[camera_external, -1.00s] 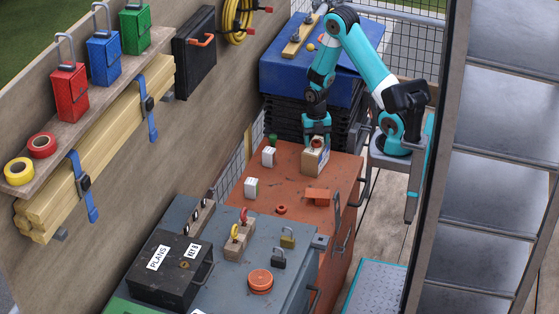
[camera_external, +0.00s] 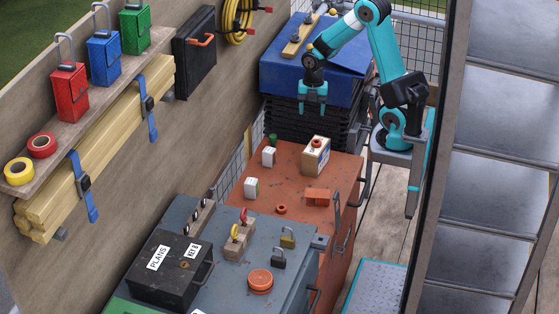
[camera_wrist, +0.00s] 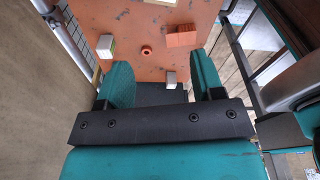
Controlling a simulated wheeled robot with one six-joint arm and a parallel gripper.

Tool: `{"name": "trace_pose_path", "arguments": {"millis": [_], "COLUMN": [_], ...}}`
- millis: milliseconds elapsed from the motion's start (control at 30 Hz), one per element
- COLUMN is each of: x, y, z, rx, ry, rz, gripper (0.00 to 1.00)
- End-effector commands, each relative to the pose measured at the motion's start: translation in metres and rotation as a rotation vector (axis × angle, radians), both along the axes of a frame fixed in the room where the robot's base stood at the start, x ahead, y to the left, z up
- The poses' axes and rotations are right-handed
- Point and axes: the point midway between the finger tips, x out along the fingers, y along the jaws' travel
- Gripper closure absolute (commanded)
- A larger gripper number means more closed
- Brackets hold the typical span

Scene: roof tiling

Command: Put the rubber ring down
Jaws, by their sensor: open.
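A small red ring (camera_external: 316,143) lies on top of a cardboard box (camera_external: 314,160) at the far end of the orange bench. A second red ring (camera_external: 281,209) lies flat on the bench, nearer the camera; it also shows in the wrist view (camera_wrist: 146,50). My gripper (camera_external: 313,108) is open and empty, pointing down, above and behind the box, clear of both rings. In the wrist view its two teal fingers (camera_wrist: 163,76) stand apart with nothing held between them.
The orange bench (camera_external: 290,173) also carries white blocks (camera_external: 251,188) and an orange block (camera_external: 317,197). Black stacked crates under a blue cover (camera_external: 350,78) stand behind my gripper. The grey cabinet in front holds padlocks and a black box (camera_external: 170,268).

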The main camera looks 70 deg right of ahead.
Motion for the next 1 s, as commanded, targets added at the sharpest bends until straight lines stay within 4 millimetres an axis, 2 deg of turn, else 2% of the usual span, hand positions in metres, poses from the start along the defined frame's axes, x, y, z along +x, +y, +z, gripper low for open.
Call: {"name": "trace_pose_path", "arguments": {"millis": [33, 100, 167, 300, 400, 500, 700, 1000], "x": [-0.002, -0.009, -0.018, -0.048, -0.075, -0.099, -0.127, -0.130], "y": [0.023, 0.053, 0.079, 0.132, 0.162, 0.182, 0.200, 0.201], "z": [0.013, 0.029, 0.041, 0.068, 0.083, 0.093, 0.103, 0.104], "rx": [0.012, 0.038, 0.064, 0.125, 0.159, 0.179, 0.190, 0.189], "ry": [-0.008, 0.000, 0.014, 0.072, 0.133, 0.192, 0.270, 0.282], "rz": [-0.077, -0.223, -0.348, -0.631, -0.816, -0.965, -1.132, -1.160], "gripper": [0.39, 0.39, 0.39, 0.39, 0.39, 0.39, 0.39, 0.39]}}
